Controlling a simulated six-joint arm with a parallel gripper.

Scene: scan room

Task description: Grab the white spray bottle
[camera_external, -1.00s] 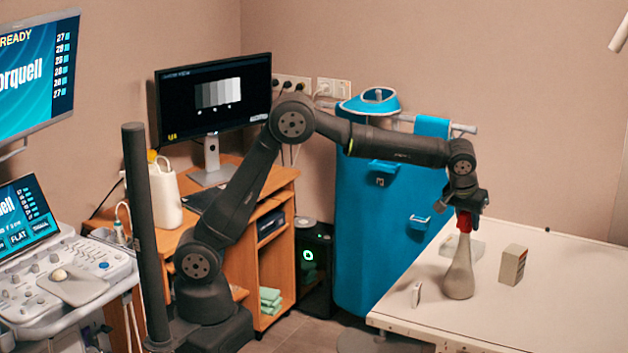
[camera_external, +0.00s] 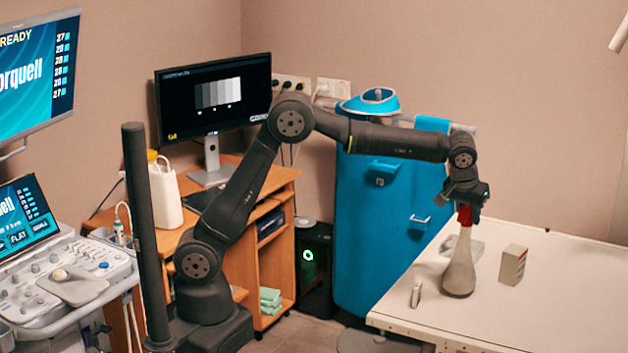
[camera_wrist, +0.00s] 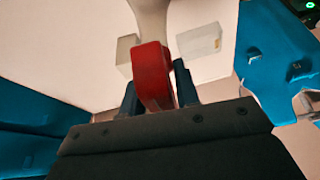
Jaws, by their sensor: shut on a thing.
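The white spray bottle (camera_external: 459,268) stands upright on the white table, with a red spray head on top. My gripper (camera_external: 466,208) is above it, pointing down, shut on the red head. In the wrist view the red head (camera_wrist: 152,75) sits between the two dark fingers of my gripper (camera_wrist: 157,90), and part of the white neck (camera_wrist: 150,18) shows beyond it. The bottle's base appears to rest on the table.
A small box (camera_external: 512,264) stands right of the bottle, and a small pale item (camera_external: 416,295) stands to its left. A pale box (camera_external: 476,248) lies behind the bottle. A blue apron or cover (camera_external: 380,230) hangs left of the table. The table's right side (camera_external: 575,300) is clear.

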